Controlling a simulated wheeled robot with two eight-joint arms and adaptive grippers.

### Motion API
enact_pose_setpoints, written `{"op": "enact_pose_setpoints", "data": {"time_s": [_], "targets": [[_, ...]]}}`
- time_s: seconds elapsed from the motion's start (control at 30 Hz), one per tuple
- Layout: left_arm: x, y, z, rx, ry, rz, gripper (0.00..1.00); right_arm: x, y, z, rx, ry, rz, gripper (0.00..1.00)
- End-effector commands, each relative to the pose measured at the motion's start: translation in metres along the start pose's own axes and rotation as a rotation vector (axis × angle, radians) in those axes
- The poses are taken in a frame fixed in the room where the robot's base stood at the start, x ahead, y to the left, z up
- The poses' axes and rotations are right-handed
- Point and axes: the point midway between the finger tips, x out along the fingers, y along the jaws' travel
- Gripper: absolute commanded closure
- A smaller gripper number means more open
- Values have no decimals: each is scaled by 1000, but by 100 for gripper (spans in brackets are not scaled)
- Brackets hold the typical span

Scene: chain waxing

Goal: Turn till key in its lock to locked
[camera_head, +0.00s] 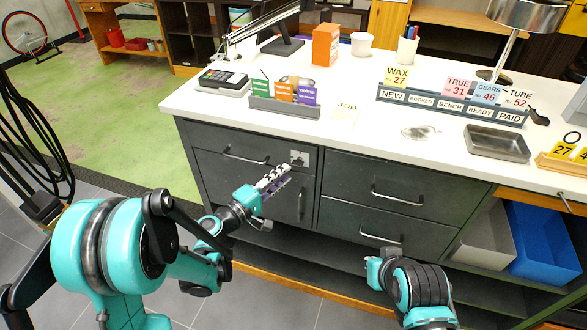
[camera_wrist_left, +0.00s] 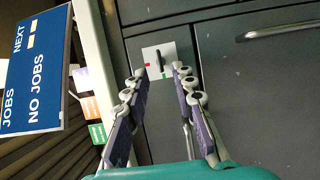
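The till key (camera_wrist_left: 158,61) is a small dark upright bar on a pale lock plate (camera_wrist_left: 170,54) in the left wrist view, with a red mark and a green mark beside it. In the head view the lock plate (camera_head: 299,158) sits high on the grey cabinet front, beneath the counter edge. My left gripper (camera_head: 275,178) is just below and left of it, pointing at it. In the left wrist view its two fingers (camera_wrist_left: 157,82) are apart, with the key beyond the gap between them and nothing held.
Grey drawers with bar handles (camera_head: 397,196) flank the lock. The white counter (camera_head: 360,125) above holds a card reader (camera_head: 222,80), a card holder (camera_head: 284,107), a metal tray (camera_head: 497,143) and a sign rack (camera_head: 450,108). A blue sign (camera_wrist_left: 37,70) shows at the left wrist view's left.

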Motion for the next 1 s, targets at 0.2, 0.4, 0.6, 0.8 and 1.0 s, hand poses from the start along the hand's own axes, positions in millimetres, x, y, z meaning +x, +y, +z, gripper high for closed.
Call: {"op": "enact_pose_setpoints", "data": {"time_s": [0.2,0.4,0.6,0.8,1.0], "targets": [[37,-2,1,1,-3,-1,74,8,0,6,0,0,0,100],[53,-1,0,1,-1,-1,74,11,0,8,0,0,0,100],[54,0,0,2,-1,-1,74,11,0,8,0,0,0,100],[54,0,0,2,0,-2,100,11,0,8,0,0,0,100],[54,0,0,2,-1,-1,100,11,0,8,0,0,0,100]]}}
